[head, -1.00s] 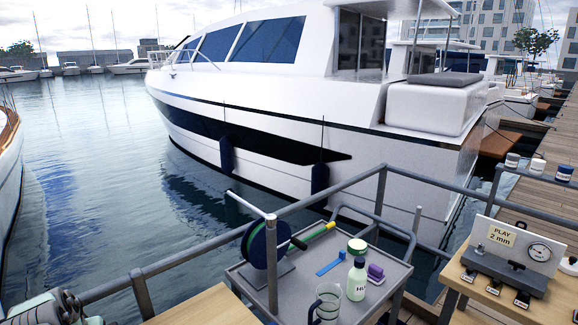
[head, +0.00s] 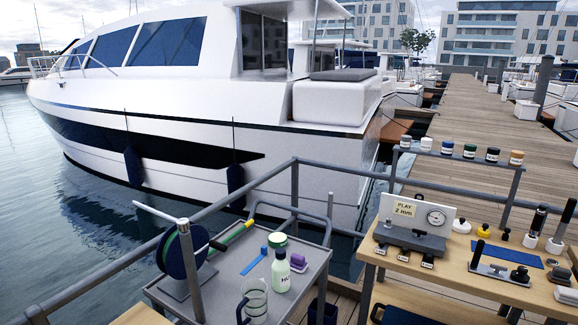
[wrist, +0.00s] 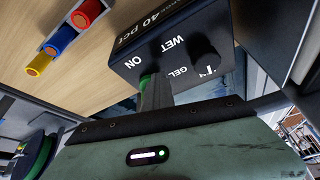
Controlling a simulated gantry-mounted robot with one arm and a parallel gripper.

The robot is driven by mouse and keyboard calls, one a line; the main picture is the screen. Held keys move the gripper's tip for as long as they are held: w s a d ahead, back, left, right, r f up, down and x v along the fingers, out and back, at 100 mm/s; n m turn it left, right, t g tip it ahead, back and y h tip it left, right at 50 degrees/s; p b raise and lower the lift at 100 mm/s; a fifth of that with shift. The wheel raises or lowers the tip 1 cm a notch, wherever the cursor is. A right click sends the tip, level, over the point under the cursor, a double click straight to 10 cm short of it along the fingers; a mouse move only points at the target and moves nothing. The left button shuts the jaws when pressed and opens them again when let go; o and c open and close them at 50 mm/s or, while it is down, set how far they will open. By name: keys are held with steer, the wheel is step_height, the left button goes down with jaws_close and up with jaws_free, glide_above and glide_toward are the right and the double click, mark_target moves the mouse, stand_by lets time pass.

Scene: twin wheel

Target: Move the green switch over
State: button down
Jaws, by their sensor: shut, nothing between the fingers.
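In the wrist view a dark box (wrist: 190,52) carries white lettering that includes ON, WET, GEL and 40 pct, and a dark round knob (wrist: 204,66). A small bit of the green switch (wrist: 146,79) shows below the ON lettering, at the box's near edge. My gripper (wrist: 155,84) is shut and empty, with its dark finger up against or just in front of the switch. The finger hides most of the switch, so I cannot tell if they touch. Neither the box nor my gripper can be made out in the head view.
In the wrist view, red, blue and yellow cylinders (wrist: 62,39) sit in a holder at upper left. In the head view a grey trolley (head: 228,270) holds a reel, bottle and glass jug. A wooden bench (head: 455,262) with a gauge stands right, beside a railing.

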steer(key=shift+w+r, duration=0.1)
steer(key=shift+w, duration=0.05)
steer(key=shift+r+p, duration=0.6)
steer(key=shift+r, duration=0.55)
step_height(320, 180, up, 4)
steer(key=shift+f+p, duration=0.25)
steer(key=shift+p, duration=0.1)
